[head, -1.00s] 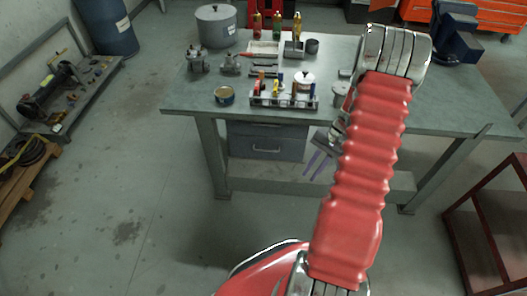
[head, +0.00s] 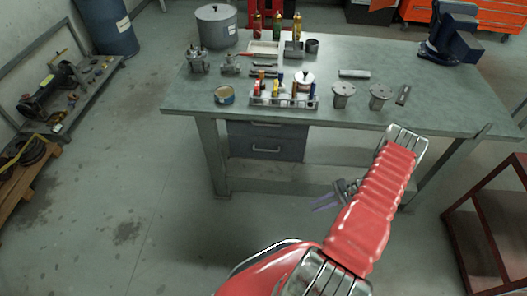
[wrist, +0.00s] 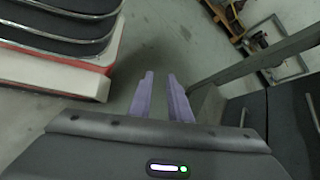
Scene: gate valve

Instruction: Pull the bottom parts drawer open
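The bottom parts drawer (head: 290,149) is a dark blue-grey front under the workbench, with a pale bar handle (head: 266,150) across its middle. It looks closed, flush below an upper drawer (head: 285,130) that also has a handle. My gripper (head: 323,206) is lower than the drawer and to its right in the head view, apart from the handle. In the wrist view its two purple fingers (wrist: 163,82) are parted with nothing between them.
The workbench (head: 400,70) carries a pot (head: 216,27), a tool rack (head: 283,100) and several metal parts. Its left leg (head: 213,155) stands beside the drawers. A dark red frame (head: 490,220) stands at right. The floor before the drawers is clear.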

